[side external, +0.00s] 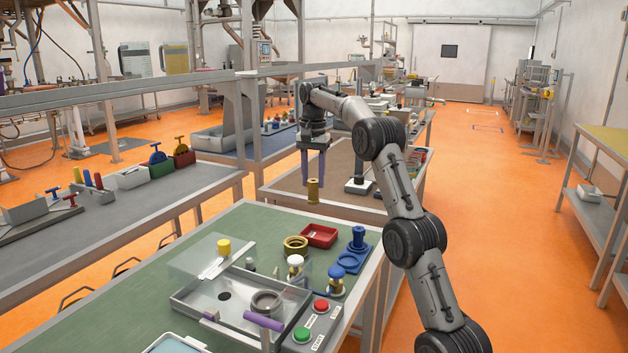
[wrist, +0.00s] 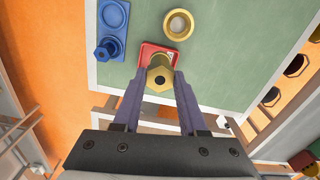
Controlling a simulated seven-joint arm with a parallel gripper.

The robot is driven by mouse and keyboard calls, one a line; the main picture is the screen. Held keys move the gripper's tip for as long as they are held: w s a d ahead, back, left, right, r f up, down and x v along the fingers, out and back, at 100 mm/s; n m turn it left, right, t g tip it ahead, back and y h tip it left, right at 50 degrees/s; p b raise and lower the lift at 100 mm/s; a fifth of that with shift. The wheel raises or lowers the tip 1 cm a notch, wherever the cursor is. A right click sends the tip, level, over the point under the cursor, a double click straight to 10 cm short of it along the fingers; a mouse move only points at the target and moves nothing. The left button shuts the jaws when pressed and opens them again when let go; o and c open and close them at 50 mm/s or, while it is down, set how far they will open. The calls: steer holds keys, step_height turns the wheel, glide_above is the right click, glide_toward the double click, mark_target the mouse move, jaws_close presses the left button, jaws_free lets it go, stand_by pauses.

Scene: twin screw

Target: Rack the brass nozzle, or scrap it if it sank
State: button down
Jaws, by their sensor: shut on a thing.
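The brass nozzle (side external: 313,191) hangs roughly upright between the purple fingers of my gripper (side external: 313,178), which is shut on it, high above the far edge of the green bench. In the wrist view the nozzle (wrist: 159,79) shows its hexagonal end between the fingertips (wrist: 160,75) and covers part of a red tray (wrist: 146,50). The red tray (side external: 319,235) looks empty in the side view. I cannot tell which fixture is the rack.
A brass ring (side external: 295,246) stands left of the red tray. Open air surrounds the held nozzle.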

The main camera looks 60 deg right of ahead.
steer(key=d+f, duration=0.5)
steer(key=f, duration=0.5)
steer(key=shift+w+f+m, duration=0.25)
steer(key=shift+m, duration=0.15)
steer(key=shift+f, duration=1.75)
stand_by(1.3)
stand_by(0.5)
jaws_free()
stand_by(0.3)
stand_by(0.3)
step_height(320, 180, up, 7)
stand_by(1.0)
